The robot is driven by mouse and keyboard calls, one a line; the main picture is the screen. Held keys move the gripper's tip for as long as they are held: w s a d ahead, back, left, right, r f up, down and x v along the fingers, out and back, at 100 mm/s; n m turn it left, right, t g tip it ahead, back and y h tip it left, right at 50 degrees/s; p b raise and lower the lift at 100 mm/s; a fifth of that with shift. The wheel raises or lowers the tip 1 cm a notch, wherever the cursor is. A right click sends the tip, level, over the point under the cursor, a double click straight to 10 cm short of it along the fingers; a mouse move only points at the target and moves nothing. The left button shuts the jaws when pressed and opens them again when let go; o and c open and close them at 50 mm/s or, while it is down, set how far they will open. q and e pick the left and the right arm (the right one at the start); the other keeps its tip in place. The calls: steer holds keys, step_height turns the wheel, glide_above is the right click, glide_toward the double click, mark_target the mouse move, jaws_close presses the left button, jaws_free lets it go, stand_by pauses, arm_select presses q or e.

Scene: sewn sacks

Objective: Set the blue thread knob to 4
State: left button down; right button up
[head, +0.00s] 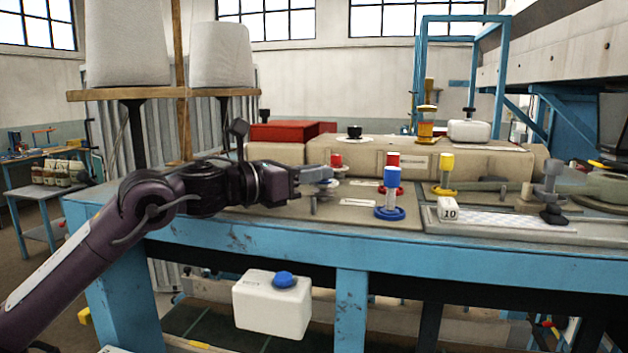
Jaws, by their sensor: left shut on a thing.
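A blue-topped knob (391,178) stands upright on a white stem over a blue round base, near the front edge of the sewing machine bed. No numbers on it can be read at this size. My left gripper (325,176) comes in from the left and is level, to the left of the blue-topped knob and apart from it. Its jaws are shut on a small pale, disc-like part (326,183) on a short post, mostly hidden by the fingers. My right gripper is not in view.
Red-topped knobs (393,160) stand behind, with a yellow-topped one (446,160) to the right. A white block marked 10 (448,208) sits near the front edge. A white container with a blue cap (272,304) hangs below the blue table (300,245).

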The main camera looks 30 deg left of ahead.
arm_select(q)
steer(key=shift+a+m+g+h, duration=0.1)
steer(key=shift+m+g+h, duration=0.45)
steer(key=shift+h, duration=0.45)
steer(key=c, duration=1.2)
jaws_free()
steer(key=shift+w, duration=0.1)
steer(key=shift+c, duration=0.2)
steer(key=shift+s+a+f+b, duration=0.25)
steer(key=shift+s+a+b, duration=0.05)
steer(key=shift+s+b, duration=0.1)
steer(key=b+v, duration=0.5)
steer(key=shift+s+a+f+b, duration=0.15)
steer(key=shift+s+b, duration=0.1)
steer(key=shift+b, duration=0.15)
steer(key=shift+s+a+r+b, duration=0.2)
steer(key=shift+s+a+b, duration=0.05)
steer(key=shift+s+b, duration=0.2)
steer(key=shift+a+r, duration=0.1)
steer(key=shift+r, duration=0.05)
